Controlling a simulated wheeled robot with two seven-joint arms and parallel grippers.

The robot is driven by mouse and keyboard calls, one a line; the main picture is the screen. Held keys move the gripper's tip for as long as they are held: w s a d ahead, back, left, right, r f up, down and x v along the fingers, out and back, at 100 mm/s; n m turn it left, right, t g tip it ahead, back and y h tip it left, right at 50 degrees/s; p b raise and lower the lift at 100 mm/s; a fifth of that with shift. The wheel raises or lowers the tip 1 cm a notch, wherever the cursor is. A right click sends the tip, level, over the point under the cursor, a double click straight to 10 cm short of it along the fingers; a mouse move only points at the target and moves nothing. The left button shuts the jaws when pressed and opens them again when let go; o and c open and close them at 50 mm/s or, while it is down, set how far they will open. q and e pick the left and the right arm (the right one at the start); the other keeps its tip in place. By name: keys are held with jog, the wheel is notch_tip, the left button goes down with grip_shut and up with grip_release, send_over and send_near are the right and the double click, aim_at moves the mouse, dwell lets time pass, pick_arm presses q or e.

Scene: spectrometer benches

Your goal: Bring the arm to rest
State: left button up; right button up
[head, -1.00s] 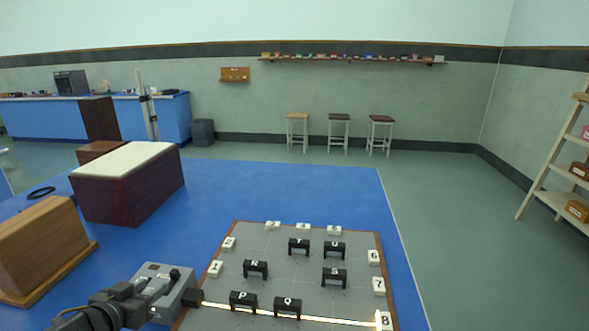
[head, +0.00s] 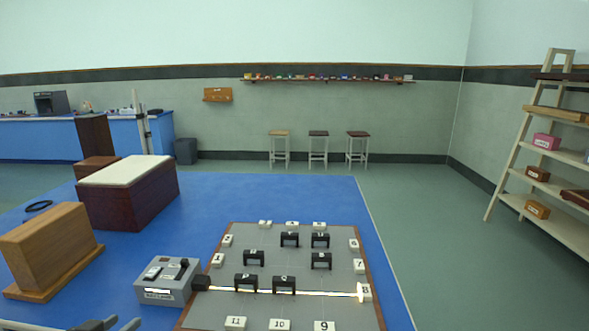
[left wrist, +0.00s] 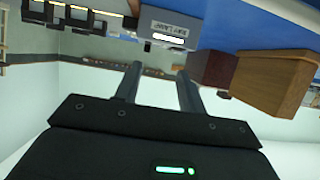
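My left gripper (head: 112,325) shows only at the bottom edge of the head view, in front of and below a grey switch box (head: 150,294). In the left wrist view my left gripper (left wrist: 158,75) has its two fingers apart, with nothing between them. The switch box (left wrist: 170,27) also shows there, beyond the fingers, upside down. In the head view a bright beam runs from the small black block (head: 201,283) beside the box across the grey board (head: 215,312) to the white block marked 8 (head: 366,292). My right gripper is not in view.
Black lettered arches and white numbered blocks stand on the board. A wooden block (head: 48,246) and a dark red box with a pale top (head: 130,205) stand on the left of the blue table (head: 270,190). A ladder shelf (head: 508,170) stands at right. The table behind the board is clear.

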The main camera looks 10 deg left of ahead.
pick_arm(q)
jog(key=s+d+f+g, duration=0.2)
jog(key=s+f, duration=0.2)
jog(key=f, duration=0.3)
jog(key=s+d+f+g, duration=0.2)
jog(key=s+f+g, duration=0.15)
jog(key=f, duration=0.35)
jog(key=s+d+f+m+g+h, duration=0.1)
jog(key=s+d+f+m+g, duration=0.1)
jog(key=s+d+f, duration=0.4)
jog(key=s+d+f+m+g+h, duration=0.15)
jog(key=s+d, duration=0.25)
jog(key=d, duration=0.4)
notch_tip(320, 180, down, 25)
jog(key=s+g, duration=0.1)
jog(key=g, duration=0.1)
jog(key=s+a+f, duration=0.2)
jog(key=s+f, duration=0.6)
jog(key=s+a+f+g+y, duration=0.1)
jog(key=s+a+f, duration=0.1)
jog(key=s+f, duration=0.6)
jog(key=shift+s+f, duration=0.2)
jog(key=shift+f, duration=0.15)
